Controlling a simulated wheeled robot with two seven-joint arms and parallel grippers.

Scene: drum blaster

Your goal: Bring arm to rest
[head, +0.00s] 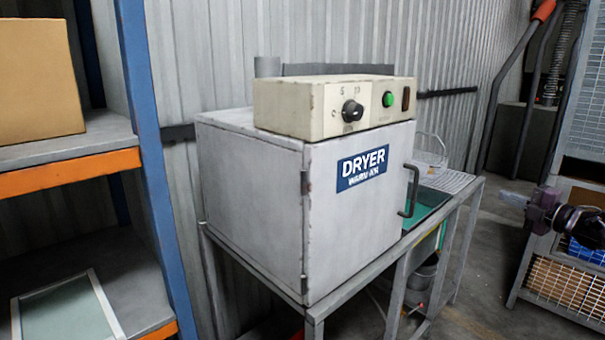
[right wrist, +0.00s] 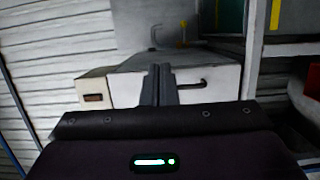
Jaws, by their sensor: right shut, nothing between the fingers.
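My right gripper (head: 534,208) shows at the right edge of the head view, dark purple, in the air and pointing left. It is well to the right of the dryer and touches nothing that I can see. In the right wrist view its two dark fingers (right wrist: 160,84) are pressed together with nothing between them. My left gripper and arm do not show.
The grey dryer (head: 255,200) stands on a metal frame, its door shut, with a cream control box (head: 290,108) on top. A blue-posted shelf (head: 70,160) holds a cardboard box (head: 35,82) at left. A wire rack (head: 560,275) stands behind the right gripper. Floor between is open.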

